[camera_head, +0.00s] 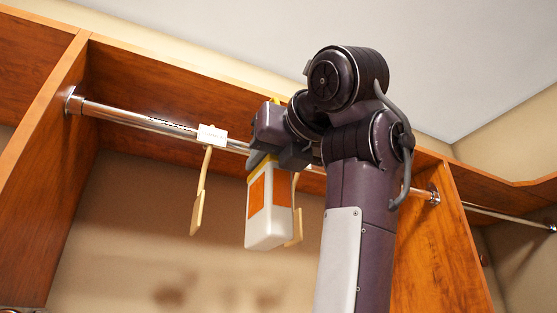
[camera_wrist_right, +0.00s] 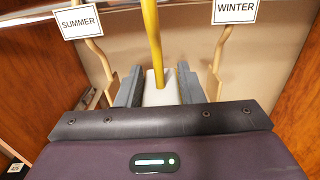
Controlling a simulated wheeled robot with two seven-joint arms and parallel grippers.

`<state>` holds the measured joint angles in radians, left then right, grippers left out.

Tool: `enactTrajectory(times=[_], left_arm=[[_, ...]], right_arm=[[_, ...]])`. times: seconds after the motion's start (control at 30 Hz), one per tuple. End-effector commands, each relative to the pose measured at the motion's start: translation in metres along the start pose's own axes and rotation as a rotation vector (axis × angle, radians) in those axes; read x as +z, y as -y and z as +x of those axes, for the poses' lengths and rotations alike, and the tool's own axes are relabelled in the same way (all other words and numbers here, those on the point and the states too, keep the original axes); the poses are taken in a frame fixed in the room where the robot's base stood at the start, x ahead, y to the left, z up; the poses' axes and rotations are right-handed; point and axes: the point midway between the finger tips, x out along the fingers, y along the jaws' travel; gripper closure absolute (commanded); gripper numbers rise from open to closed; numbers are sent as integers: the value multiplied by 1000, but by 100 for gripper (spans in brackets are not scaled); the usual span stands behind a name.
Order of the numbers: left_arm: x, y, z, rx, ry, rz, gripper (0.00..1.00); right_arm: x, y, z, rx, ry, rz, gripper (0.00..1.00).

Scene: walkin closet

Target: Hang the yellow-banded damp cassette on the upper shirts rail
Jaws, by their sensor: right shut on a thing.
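The cassette (camera_head: 268,212) is a white box with orange panels and a yellow band at its top. It hangs nearly upright in my right gripper (camera_head: 280,150), which is shut on it just in front of the upper rail (camera_head: 160,123). In the right wrist view, the white body (camera_wrist_right: 158,96) shows between the jaws (camera_wrist_right: 157,90), and a yellow strip (camera_wrist_right: 152,40) rises from it out of frame. A bit of yellow shows above the gripper in the head view. Whether the strip touches the rail is hidden. My left gripper is out of view.
Two wooden pieces hang on either side of the cassette, tagged SUMMER (camera_wrist_right: 77,22) and WINTER (camera_wrist_right: 236,10). One white tag (camera_head: 212,135) shows in the head view. Wood panels (camera_head: 45,165) bound the bay. The rail's left part is bare.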

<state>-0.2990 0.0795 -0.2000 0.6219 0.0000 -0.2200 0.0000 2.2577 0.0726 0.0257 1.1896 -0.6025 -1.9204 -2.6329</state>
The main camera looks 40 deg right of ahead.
Motion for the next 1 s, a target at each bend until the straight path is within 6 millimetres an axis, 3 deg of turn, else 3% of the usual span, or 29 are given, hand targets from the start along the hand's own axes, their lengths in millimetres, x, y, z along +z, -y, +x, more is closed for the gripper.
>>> enactTrajectory(times=[0.8,1.0], left_arm=[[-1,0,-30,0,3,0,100],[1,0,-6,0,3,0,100]], right_arm=[[2,0,82,-1,0,0,100],[-22,0,82,1,2,-1,100]])
